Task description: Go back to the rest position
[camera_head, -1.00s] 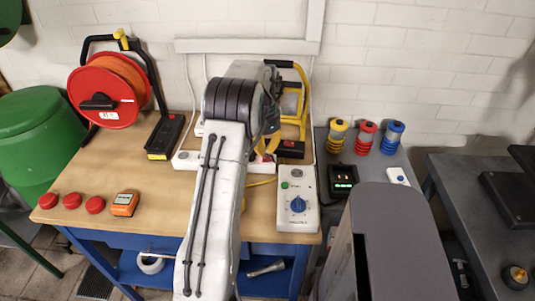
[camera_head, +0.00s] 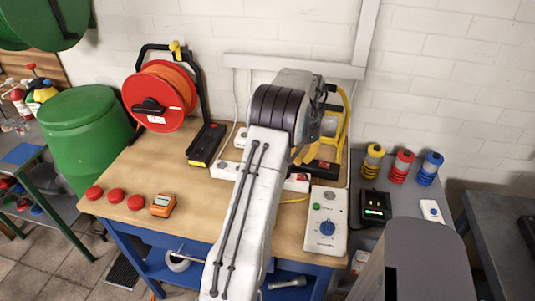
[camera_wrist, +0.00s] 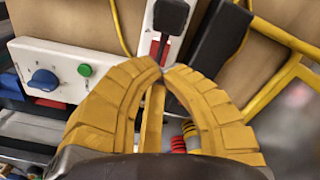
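In the head view my white arm reaches over the workbench (camera_head: 120,178), and the gripper is mostly hidden behind the arm's dark wrist joint. In the wrist view the fingertips appear just in front of a white power strip (camera_wrist: 152,22) with a black plug (camera_wrist: 171,15). A white control box (camera_wrist: 62,68) with a blue knob and green button is to their left.
A red cable reel (camera_head: 158,97), red caps (camera_head: 115,195) and an orange meter (camera_head: 163,204) stand on the left bench. A yellow-framed lamp (camera_head: 345,118) is behind my arm. Coloured coils (camera_head: 402,165) and a black charger (camera_head: 375,207) are right. A green barrel (camera_head: 88,140) stands left.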

